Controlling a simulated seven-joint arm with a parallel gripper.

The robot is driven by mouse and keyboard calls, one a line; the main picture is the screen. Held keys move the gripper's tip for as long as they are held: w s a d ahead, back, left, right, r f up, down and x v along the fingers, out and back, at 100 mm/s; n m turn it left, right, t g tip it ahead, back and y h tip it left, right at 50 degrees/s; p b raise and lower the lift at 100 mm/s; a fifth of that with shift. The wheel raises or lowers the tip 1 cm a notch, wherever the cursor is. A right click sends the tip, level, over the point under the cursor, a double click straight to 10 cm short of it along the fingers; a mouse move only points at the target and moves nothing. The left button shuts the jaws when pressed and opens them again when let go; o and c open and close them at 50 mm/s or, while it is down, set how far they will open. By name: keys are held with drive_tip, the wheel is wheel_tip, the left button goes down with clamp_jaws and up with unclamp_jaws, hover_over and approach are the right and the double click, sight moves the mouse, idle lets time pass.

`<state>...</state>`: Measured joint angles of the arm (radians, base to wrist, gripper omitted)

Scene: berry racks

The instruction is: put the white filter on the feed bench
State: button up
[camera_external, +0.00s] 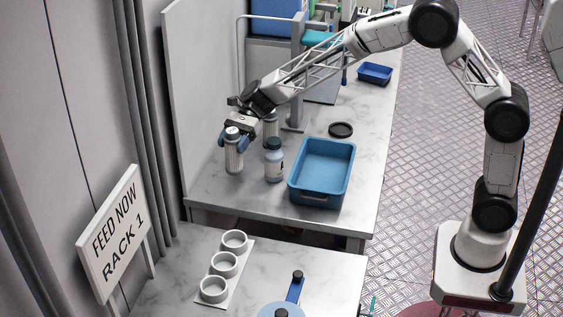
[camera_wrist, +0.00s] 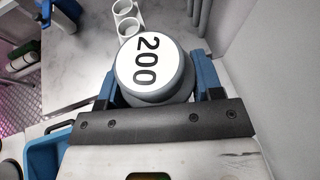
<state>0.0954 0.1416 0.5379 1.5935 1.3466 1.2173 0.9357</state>
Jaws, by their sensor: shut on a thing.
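In the wrist view the filter's grey-rimmed round cap (camera_wrist: 152,62) reads "200" and sits between the fingers. I cannot tell whether its base touches the bench. A similar canister (camera_external: 270,129) stands just behind, partly hidden by my gripper. The front marble bench (camera_external: 330,268) has a white holder with three ring cups (camera_external: 224,264), beside a sign (camera_external: 113,232) reading "FEED NOW RACK 1".
A blue tray (camera_external: 322,171), a dark round disc (camera_external: 341,129) and a small blue tray (camera_external: 375,73) are further right. A blue-handled tool (camera_external: 295,287) lies on the front bench. A wall panel borders the left.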

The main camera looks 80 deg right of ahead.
sight(233, 153)
drive_tip(key=shift+f, duration=1.9)
drive_tip(key=shift+f, duration=2.5)
drive_tip(key=shift+f, duration=0.1)
drive_tip(key=o, duration=1)
drive_tip(key=shift+c, duration=0.2)
